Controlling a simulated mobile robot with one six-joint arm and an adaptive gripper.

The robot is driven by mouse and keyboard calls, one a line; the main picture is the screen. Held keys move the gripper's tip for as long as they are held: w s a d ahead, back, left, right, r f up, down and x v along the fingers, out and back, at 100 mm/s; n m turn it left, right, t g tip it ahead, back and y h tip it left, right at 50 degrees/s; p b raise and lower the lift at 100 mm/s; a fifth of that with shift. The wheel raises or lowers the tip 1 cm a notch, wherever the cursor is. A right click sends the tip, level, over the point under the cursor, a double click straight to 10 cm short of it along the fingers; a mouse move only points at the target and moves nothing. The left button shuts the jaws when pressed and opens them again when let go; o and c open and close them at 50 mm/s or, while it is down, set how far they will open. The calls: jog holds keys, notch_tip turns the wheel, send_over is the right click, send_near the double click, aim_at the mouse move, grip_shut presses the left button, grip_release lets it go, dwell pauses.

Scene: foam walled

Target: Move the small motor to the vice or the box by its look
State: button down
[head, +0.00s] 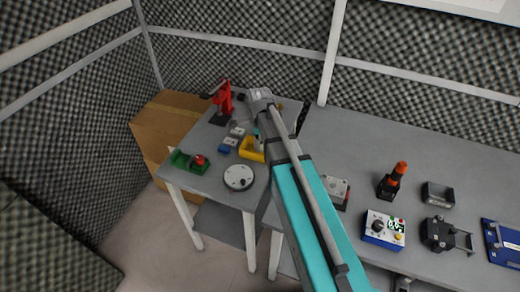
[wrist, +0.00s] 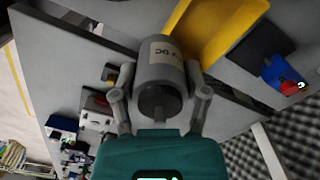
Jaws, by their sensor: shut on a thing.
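The small motor (wrist: 160,62) is a grey cylinder with a pale label reading "DC" and a dark end, seen in the wrist view. My gripper (wrist: 160,98) is shut on it, one finger on each side. In the head view my arm largely hides the gripper and motor. A yellow open bin (head: 250,150) stands on the grey table beside them; it also shows in the wrist view (wrist: 215,28). A green fixture with a red part (head: 187,161), possibly a vice, stands at the table's left front. A brown cardboard box (head: 160,124) stands behind the table's left side.
A red upright device (head: 223,101) stands at the table's back. Small blue-and-white blocks (head: 230,142) and a white round disc (head: 239,177) lie on the table. The right bench (head: 345,150) holds a meter box (head: 384,230), an orange-topped tool (head: 393,181) and a black tray (head: 438,195).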

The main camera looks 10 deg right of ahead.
jog(key=w+f+b, duration=0.5)
jog(key=shift+w+d+f, duration=0.15)
jog(key=shift+w+f, duration=0.2)
jog(key=shift+w, duration=0.05)
jog(key=shift+f, duration=0.1)
jog(key=shift+w+f+b, duration=0.45)
jog(key=shift+f+b, duration=0.1)
jog(key=shift+b, duration=0.15)
jog(key=shift+f+b, duration=1.4)
jog(key=shift+f, duration=0.1)
jog(key=shift+c, duration=1.9)
grip_release()
jog(key=shift+r, duration=0.2)
